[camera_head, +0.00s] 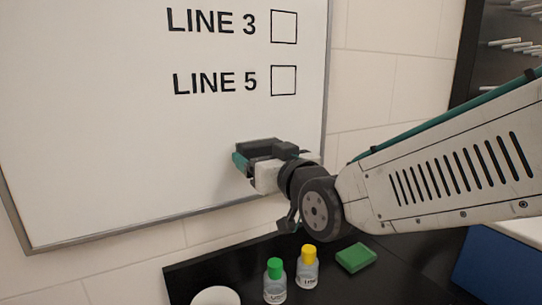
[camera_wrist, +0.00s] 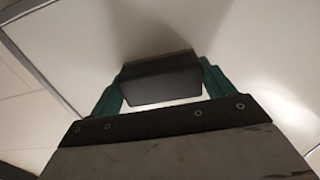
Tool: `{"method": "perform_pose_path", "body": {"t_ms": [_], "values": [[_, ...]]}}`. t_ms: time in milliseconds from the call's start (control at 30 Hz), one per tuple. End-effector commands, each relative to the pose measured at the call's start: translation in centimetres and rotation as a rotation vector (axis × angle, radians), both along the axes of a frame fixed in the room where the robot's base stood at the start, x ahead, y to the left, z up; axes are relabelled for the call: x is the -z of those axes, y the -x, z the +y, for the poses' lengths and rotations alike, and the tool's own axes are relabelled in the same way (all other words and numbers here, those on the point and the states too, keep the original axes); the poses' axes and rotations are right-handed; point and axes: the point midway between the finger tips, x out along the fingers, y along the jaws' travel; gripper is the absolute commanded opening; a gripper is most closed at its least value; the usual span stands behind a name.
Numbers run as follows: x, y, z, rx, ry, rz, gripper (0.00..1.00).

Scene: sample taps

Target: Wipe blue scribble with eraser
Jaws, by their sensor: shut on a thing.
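My gripper (camera_head: 262,160) is at the lower right part of the whiteboard (camera_head: 110,130), below the LINE 5 text. It is shut on a dark block-shaped eraser (camera_head: 258,146). In the wrist view the eraser (camera_wrist: 160,80) sits between my two green fingers, with the pale board surface behind it. The eraser is at or very close to the board; I cannot tell if it touches. No blue scribble shows in either view; any mark behind the eraser or my gripper is hidden.
Below the board is a black counter (camera_head: 225,262) with a green-capped bottle (camera_head: 275,283), a yellow-capped bottle (camera_head: 307,270), a green block (camera_head: 356,257) and a white round item (camera_head: 215,296). My arm spans the right side. The board's left and middle are clear.

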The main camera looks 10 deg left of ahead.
Motion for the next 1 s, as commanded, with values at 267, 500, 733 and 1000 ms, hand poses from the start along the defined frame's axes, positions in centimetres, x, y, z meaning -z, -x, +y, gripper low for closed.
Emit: {"method": "perform_pose_path", "body": {"t_ms": [267, 500, 733, 1000], "values": [[-0.1, 0.1, -0.2, 0.0, 0.0, -0.001, 0.53], [-0.1, 1.8, -1.7, 0.003, 0.0, -0.002, 0.53], [-0.1, 3.7, -3.0, 0.002, 0.0, -0.001, 0.53], [0.0, 4.7, -3.8, 0.002, 0.001, 0.0, 0.53]]}}
